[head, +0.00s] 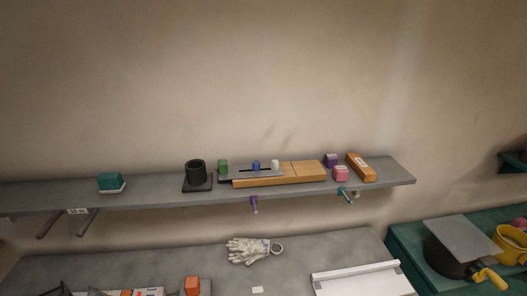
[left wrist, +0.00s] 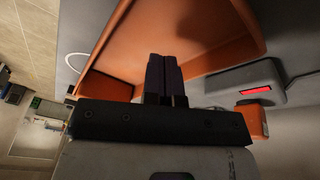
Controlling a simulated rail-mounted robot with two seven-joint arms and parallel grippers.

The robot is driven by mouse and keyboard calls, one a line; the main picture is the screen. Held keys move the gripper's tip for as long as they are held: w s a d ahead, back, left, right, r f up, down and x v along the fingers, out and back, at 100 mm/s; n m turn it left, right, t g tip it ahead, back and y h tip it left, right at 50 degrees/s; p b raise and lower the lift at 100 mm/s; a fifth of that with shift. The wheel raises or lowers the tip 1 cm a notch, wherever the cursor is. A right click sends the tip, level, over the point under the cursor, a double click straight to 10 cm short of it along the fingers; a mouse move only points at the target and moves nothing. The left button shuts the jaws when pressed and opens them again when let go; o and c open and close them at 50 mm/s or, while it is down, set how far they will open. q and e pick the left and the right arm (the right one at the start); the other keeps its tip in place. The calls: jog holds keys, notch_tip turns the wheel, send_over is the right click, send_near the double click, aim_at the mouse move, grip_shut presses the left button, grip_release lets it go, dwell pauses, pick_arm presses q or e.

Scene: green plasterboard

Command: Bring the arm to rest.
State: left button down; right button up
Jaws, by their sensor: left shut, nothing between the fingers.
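My left gripper (left wrist: 164,76) shows in the left wrist view. Its two dark fingers are together, with nothing between them. Neither gripper shows in the head view, and my right gripper is in no frame.
In the head view a grey wall shelf (head: 145,200) carries a black cup (head: 196,171), a wooden board (head: 300,175) and several small blocks. A green bench (head: 405,240) stands at right.

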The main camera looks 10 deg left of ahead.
pick_arm(q)
jog(key=shift+n+t+h, duration=0.3)
jog(key=shift+n, duration=0.3)
jog(key=s+d, duration=0.1)
jog(key=d, duration=0.1)
jog(key=s+d, duration=0.1)
jog(key=d, duration=0.1)
jog(key=s+d, duration=0.1)
jog(key=d, duration=0.1)
jog(key=shift+s, duration=0.4)
jog(key=s+d+f+n+b, duration=0.1)
jog(key=s+d+b, duration=0.15)
jog(key=s, duration=0.35)
jog(key=s+a+r+n+t+y, duration=0.1)
jog(key=s+a+n+y, duration=0.1)
jog(key=s, duration=0.5)
jog(key=s+a+r+n+y, duration=0.1)
jog(key=s+a+r+n, duration=0.15)
jog(key=s, duration=0.35)
notch_tip(320, 180, up, 24)
jog(key=p, duration=2.4)
jog(key=shift+f, duration=0.2)
